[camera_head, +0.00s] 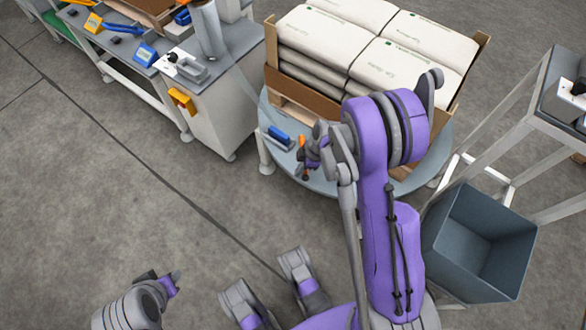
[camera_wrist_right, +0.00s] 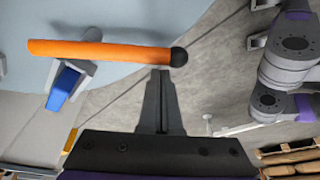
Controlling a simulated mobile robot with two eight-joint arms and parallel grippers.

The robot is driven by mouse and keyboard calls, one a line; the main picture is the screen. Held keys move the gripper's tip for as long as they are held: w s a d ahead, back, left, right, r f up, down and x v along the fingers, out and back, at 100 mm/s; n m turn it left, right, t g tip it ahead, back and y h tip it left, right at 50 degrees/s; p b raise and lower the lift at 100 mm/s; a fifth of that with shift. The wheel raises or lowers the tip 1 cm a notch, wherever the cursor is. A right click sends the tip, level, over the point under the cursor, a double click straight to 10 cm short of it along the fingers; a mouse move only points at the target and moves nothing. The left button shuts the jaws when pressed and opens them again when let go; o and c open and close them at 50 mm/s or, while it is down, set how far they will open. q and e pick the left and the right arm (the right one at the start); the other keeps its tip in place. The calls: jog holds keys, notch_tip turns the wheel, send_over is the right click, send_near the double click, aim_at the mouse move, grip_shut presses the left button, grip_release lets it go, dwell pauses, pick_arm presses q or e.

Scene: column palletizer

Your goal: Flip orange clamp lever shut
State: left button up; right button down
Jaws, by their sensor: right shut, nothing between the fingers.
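The orange clamp lever (camera_wrist_right: 100,53) lies across the upper left of the right wrist view, a bar with a black ball at its right end. In the head view the lever (camera_head: 304,172) is a small orange piece at the near-left edge of the round table, partly hidden by my arm. My right gripper (camera_wrist_right: 161,75) is shut and empty, its tips close to the lever near the ball end; I cannot tell whether they touch. In the head view it (camera_head: 314,155) is partly hidden by my wrist. My left gripper (camera_head: 174,283) is low at the left, far from the lever.
A blue block (camera_head: 279,136) in a grey bracket sits beside the lever. The round table (camera_head: 438,150) bears a pallet box of white sacks (camera_head: 420,40). A workbench (camera_head: 222,95) stands at left, a grey bin (camera_head: 480,245) at right. The floor at left is clear.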

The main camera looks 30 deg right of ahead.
jog(key=shift+s+d, duration=0.1)
jog(key=shift+d, duration=0.05)
dwell(0.3)
jog(key=shift+s+d+n, duration=0.15)
jog(key=shift+n, duration=0.25)
jog(key=shift+d, duration=0.1)
jog(key=shift+s+d+n+g, duration=0.3)
jog(key=shift+d+n, duration=0.15)
jog(key=shift+n, duration=0.2)
jog(key=shift+s+d+n+g, duration=0.2)
jog(key=shift+d+n+g, duration=0.15)
jog(key=shift+n, duration=0.3)
jog(key=d+n, duration=0.2)
jog(key=shift+s+n+g+p, duration=0.25)
jog(key=shift+n+p, duration=0.05)
jog(key=shift+p, duration=0.05)
jog(key=shift+d+n+g, duration=0.4)
jog(key=shift+d+n, duration=0.3)
jog(key=shift+n, duration=0.2)
jog(key=shift+d, duration=0.4)
